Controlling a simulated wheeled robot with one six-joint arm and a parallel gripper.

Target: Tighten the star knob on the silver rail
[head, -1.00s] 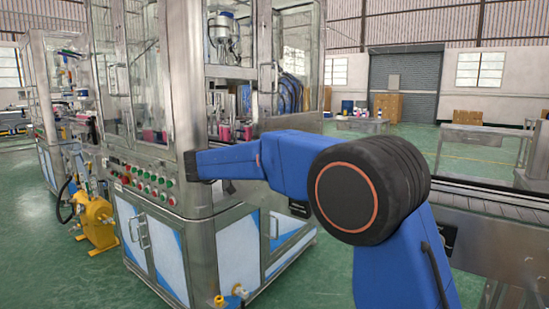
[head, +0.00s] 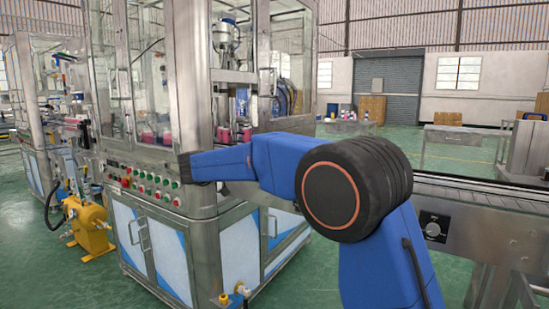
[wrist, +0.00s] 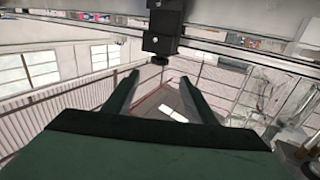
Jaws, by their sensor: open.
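In the wrist view my gripper (wrist: 158,88) is open, its two dark fingers apart with nothing between them. A silver rail (wrist: 225,49) crosses the top of that view. A black block (wrist: 161,40) hangs on it, with a small dark round knob (wrist: 159,60) under it. The knob lies just beyond the fingertips in the picture, in line with the gap; no contact shows. Whether it has a star shape is too small to tell. In the head view my blue arm reaches left across the machine front; the fingers and this knob cannot be made out there.
A glass-sided steel machine (head: 205,203) with a button panel (head: 140,185) stands at the left, close to my arm. A yellow pump (head: 88,225) is on the floor beside it. A conveyor (head: 490,215) with a dial (head: 432,229) runs at the right.

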